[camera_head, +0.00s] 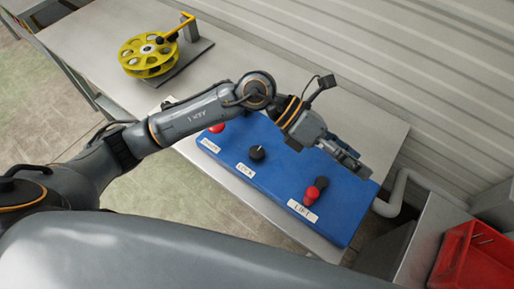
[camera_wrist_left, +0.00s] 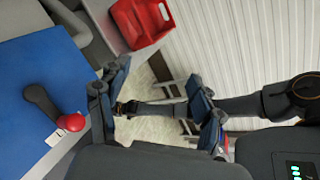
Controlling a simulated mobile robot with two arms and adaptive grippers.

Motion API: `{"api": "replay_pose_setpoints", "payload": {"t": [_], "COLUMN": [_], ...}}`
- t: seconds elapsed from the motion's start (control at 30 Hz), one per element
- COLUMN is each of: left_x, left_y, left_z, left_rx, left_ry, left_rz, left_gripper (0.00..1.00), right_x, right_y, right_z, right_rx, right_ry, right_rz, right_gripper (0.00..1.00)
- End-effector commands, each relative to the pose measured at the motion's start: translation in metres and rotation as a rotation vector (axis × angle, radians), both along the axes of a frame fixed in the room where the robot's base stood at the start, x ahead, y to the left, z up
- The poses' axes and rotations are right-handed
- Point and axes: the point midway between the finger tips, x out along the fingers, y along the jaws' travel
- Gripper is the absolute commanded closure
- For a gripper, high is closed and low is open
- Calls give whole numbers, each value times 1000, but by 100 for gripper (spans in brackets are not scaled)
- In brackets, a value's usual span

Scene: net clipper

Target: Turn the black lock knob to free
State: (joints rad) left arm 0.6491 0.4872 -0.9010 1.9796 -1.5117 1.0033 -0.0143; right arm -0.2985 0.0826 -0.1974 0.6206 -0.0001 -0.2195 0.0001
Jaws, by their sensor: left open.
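The black lock knob (camera_head: 257,153) stands on the blue panel (camera_head: 232,168), above a white LOCK label (camera_head: 245,170). Its pointer direction is too small to tell. My left gripper (camera_head: 356,166) is open over the panel's right part, right of the knob and apart from it. In the left wrist view its two fingers (camera_wrist_left: 158,80) are spread with nothing held between them. The knob does not show in that view. An arm, seemingly my right one, reaches in from the right there, its end partly hidden behind a finger; its jaws cannot be made out.
A black lever with a red ball (camera_head: 312,193) stands by the LIFT label (camera_head: 302,211), near my left gripper. A red knob (camera_head: 217,128) sits at the panel's left end. A yellow reel (camera_head: 148,55) stands on the grey table (camera_head: 95,35). A red bin (camera_head: 470,258) is at right.

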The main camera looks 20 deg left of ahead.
Motion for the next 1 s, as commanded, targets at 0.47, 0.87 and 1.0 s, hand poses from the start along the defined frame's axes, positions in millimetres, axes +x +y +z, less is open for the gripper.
{"api": "replay_pose_setpoints", "payload": {"t": [0.47,0.87,1.0], "left_x": [90,89,89], "left_y": [212,215,215], "left_z": [-86,-147,-177], "left_rx": [1136,1154,1152], "left_ry": [-307,-300,-301], "left_rz": [-121,-124,-123], "left_gripper": [33,33,33], "right_x": [-1,-2,-2], "right_y": [2,4,4], "right_z": [2,25,33], "right_rx": [3,5,5], "right_ry": [2,3,3], "right_rz": [2,3,3], "right_gripper": [60,60,60]}}
